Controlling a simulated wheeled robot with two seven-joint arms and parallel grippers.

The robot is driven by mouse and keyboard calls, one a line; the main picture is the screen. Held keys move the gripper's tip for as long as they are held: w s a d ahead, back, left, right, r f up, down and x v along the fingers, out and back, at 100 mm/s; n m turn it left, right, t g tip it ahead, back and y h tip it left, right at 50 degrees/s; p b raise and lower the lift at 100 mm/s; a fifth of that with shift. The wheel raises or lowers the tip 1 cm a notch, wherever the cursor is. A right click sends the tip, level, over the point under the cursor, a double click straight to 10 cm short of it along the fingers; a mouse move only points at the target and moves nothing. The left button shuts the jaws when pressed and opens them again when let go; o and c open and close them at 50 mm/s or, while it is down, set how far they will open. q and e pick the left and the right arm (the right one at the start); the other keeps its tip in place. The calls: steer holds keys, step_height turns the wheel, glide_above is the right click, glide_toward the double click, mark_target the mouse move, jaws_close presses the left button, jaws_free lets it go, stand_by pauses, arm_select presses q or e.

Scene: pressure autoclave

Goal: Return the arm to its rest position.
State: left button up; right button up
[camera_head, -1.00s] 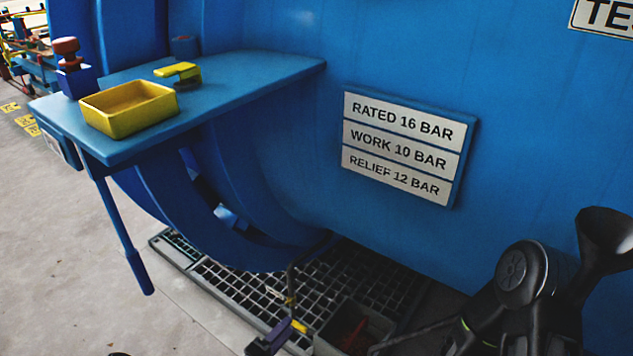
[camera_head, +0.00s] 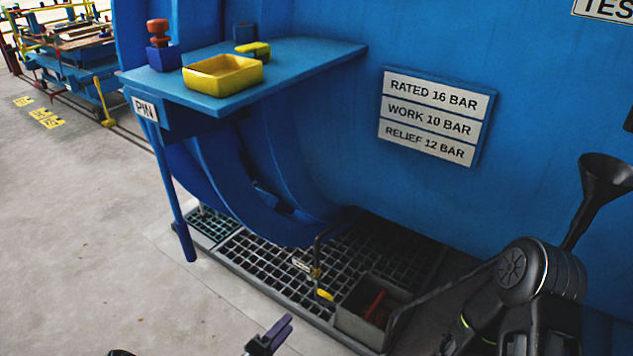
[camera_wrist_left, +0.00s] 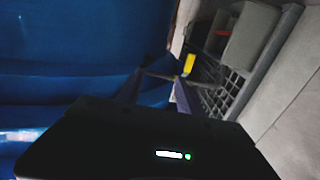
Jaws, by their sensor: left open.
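My left gripper (camera_head: 272,336) shows at the bottom middle of the head view, with dark purple fingers. In that view it appears in front of the grating's near edge, clear of the bin. It is open, with nothing seen between its fingers. In the left wrist view its two fingers (camera_wrist_left: 158,92) stand apart beyond the black gripper body. Most of the left arm is outside the head view. A black arm (camera_head: 520,290) of mine rises at the lower right; its gripper is not visible.
A blue shelf (camera_head: 300,68) carries a yellow tray (camera_head: 222,76) and a red-topped blue block (camera_head: 159,55). Below are a floor grating (camera_head: 270,265) and a grey bin (camera_head: 365,320) holding something red. A yellow-tipped handle (camera_head: 325,295) stands beside the bin.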

arm_select(q)
steer(key=s+d+f+m+g+h+b, duration=0.1)
steer(key=s+d+f+m+g+b, duration=0.15)
steer(key=s+d+g, duration=0.5)
steer(key=s+d+f+m+g+h+b, duration=0.1)
steer(key=s+d+f+m+g+h, duration=0.3)
steer(key=s, duration=0.6)
steer(key=s+a+f+g+y+b, duration=0.2)
steer(key=s+a+g+y, duration=0.15)
steer(key=s, duration=0.35)
steer(key=s+a+f+g+y+b, duration=0.1)
steer(key=s+a+g+y+b, duration=0.1)
steer(key=s+y, duration=0.35)
steer(key=s+a+m+t+y+b, duration=0.2)
steer(key=a+y, duration=0.1)
steer(key=a, duration=0.2)
arm_select(e)
step_height(320, 180, down, 10)
arm_select(q)
step_height(320, 180, up, 27)
steer(key=t+p, duration=0.1)
steer(key=p, duration=2.3)
steer(key=shift+s+d+h, duration=0.3)
steer(key=shift+s, duration=0.05)
arm_select(e)
step_height(320, 180, up, 25)
steer(key=shift+s+a, duration=0.15)
steer(key=shift+s, duration=0.05)
